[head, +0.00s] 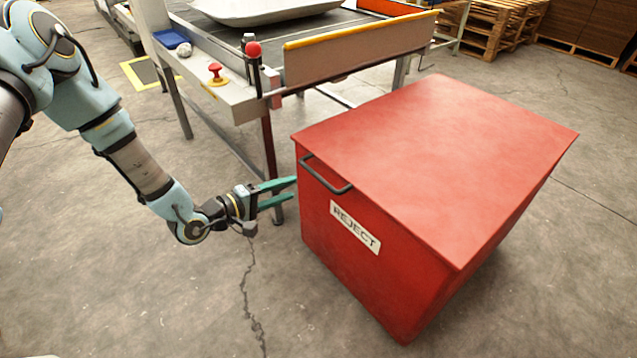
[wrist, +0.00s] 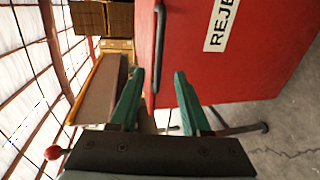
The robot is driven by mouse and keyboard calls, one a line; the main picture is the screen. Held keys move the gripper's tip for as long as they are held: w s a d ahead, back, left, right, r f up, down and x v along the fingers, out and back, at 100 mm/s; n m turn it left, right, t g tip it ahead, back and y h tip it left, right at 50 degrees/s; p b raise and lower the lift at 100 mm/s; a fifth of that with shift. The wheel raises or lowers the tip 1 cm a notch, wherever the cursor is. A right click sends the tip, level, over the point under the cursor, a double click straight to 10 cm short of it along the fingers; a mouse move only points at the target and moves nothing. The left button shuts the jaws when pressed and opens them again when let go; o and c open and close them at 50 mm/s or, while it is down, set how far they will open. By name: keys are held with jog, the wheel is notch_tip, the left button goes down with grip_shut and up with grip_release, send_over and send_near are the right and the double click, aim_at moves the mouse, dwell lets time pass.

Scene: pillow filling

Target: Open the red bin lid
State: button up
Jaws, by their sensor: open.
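The red bin (head: 340,260) stands on the floor at the right in the head view, with a white REJECT label (head: 355,227) on its front. Its flat red lid (head: 440,150) lies shut on top. A dark bar handle (head: 325,177) is at the lid's front edge, near the left corner. My gripper (head: 293,189) has green fingers and is open and empty, just left of the handle, seemingly apart from it. In the wrist view the handle (wrist: 159,45) shows ahead of and between the open fingers (wrist: 158,90), with the red bin front (wrist: 245,70) at right.
A conveyor table (head: 225,95) with a red button (head: 215,70) and a raised side board (head: 360,50) stands behind the bin's left side. Wooden pallets (head: 505,30) are at the back right. The floor (head: 170,290) in front is clear.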

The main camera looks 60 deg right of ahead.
aim_at(319, 176)
jog(key=x, duration=1.1)
jog(key=shift+s+p, duration=0.1)
jog(key=shift+p, duration=0.3)
grip_shut()
jog(key=shift+a, duration=0.1)
dwell(0.7)
